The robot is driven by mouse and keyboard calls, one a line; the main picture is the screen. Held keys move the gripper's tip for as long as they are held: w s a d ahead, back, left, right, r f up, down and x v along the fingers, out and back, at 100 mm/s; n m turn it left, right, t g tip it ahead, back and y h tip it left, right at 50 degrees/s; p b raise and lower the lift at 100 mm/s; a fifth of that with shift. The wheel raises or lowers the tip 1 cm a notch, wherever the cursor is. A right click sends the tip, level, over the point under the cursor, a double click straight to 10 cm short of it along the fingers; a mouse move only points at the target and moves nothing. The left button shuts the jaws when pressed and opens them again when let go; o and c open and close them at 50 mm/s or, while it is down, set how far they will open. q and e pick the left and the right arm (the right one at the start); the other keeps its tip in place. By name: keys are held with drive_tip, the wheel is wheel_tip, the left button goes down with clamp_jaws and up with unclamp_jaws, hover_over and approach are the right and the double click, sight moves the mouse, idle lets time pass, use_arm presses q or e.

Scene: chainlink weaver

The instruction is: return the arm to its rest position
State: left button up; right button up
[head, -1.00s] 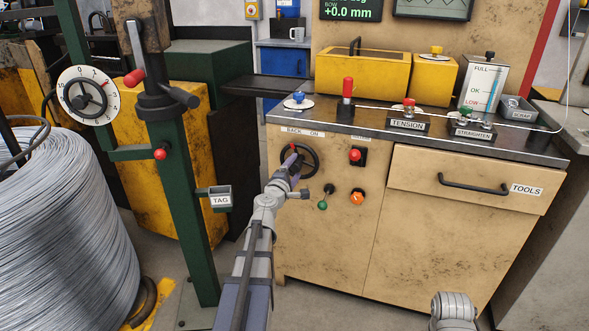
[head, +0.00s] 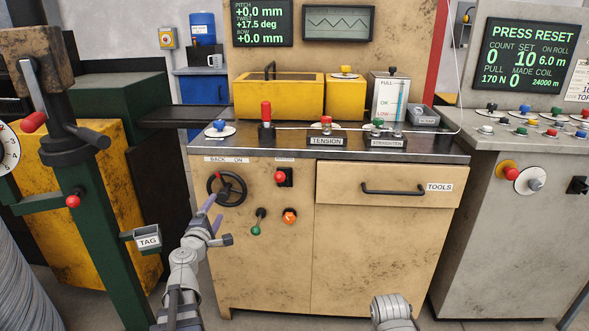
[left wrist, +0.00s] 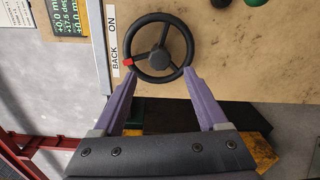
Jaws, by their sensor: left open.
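My left gripper (head: 213,212) is open and empty, just in front of and below the black handwheel (head: 234,189) on the tan cabinet's front. In the left wrist view, the two purple fingers (left wrist: 161,76) point at the handwheel (left wrist: 172,36), one toward each side of its lower rim. The fingers look apart from the wheel. The wheel has three spokes and a red mark on its rim, beside a BACK / ON label. My left arm comes in from the bottom. Part of my right arm shows at the bottom edge; its gripper is out of view.
The tan cabinet (head: 270,270) carries a green-knobbed lever (head: 257,225), an orange knob (head: 289,216) and a red button (head: 280,177). A green post with a TAG holder (head: 147,240) stands left of my arm. A grey console (head: 490,240) reading PRESS RESET stands right.

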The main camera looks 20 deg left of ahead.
use_arm(q)
drive_tip(key=w+d+f+m+g+h, duration=0.15)
drive_tip(key=d+m+h, duration=0.25)
drive_tip(key=d, duration=0.5)
drive_tip(key=w+d+f+m+g+h, duration=0.1)
drive_tip(key=w+d+f+m+h, duration=0.15)
drive_tip(key=d+m, duration=0.4)
drive_tip(key=s+d+f+m+g+h, duration=0.2)
drive_tip(key=s+d+f+m+g, duration=0.15)
drive_tip(key=d, duration=0.55)
drive_tip(key=s+d+f+m+g+h, duration=0.25)
drive_tip(key=d+f, duration=0.25)
drive_tip(key=d, duration=0.4)
drive_tip(key=s+d+f+m+g+y, duration=0.4)
drive_tip(key=s+m, duration=0.1)
drive_tip(key=s, duration=0.4)
drive_tip(key=s+d+f+m+g+y, duration=0.3)
drive_tip(key=s+f+m+g+y, duration=0.15)
drive_tip(key=s, duration=0.45)
wheel_tip(320, 180, up, 33)
drive_tip(key=p, duration=3.3)
drive_tip(key=shift+m, duration=0.3)
